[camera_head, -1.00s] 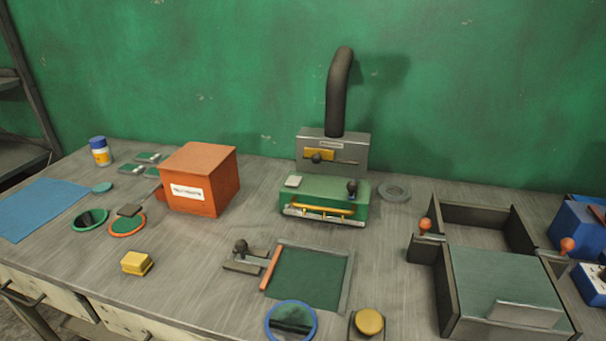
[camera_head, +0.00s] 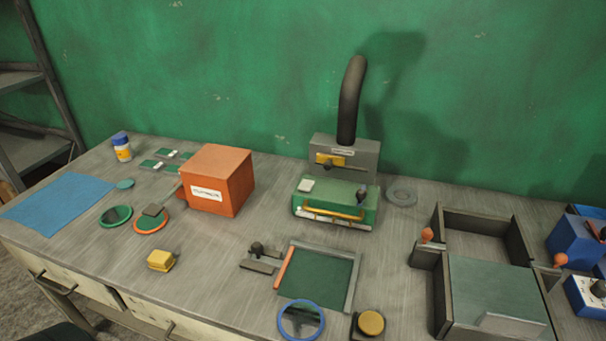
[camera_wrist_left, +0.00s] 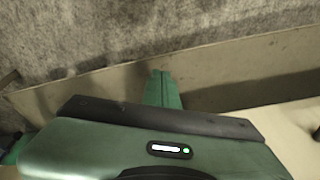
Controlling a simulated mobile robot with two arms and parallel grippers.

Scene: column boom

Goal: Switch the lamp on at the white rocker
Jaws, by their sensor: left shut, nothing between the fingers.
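No lamp or rocker is clearly recognisable. A partly cut-off blue unit with a white face (camera_head: 585,297) and a black knob stands at the right edge. My left gripper (camera_wrist_left: 162,90) shows in the left wrist view, its green fingers shut and empty, in front of a pale board-like surface. It is far from the whitish block; the head view does not show its fingers. My right gripper is not in view.
An orange box (camera_head: 217,182) stands at left, near a blue mat (camera_head: 62,202). A grey unit with a bent black pipe (camera_head: 350,100) stands behind the green box. A green-floored frame (camera_head: 320,277), a yellow block (camera_head: 160,260) and a grey bin (camera_head: 482,212) occupy the bench.

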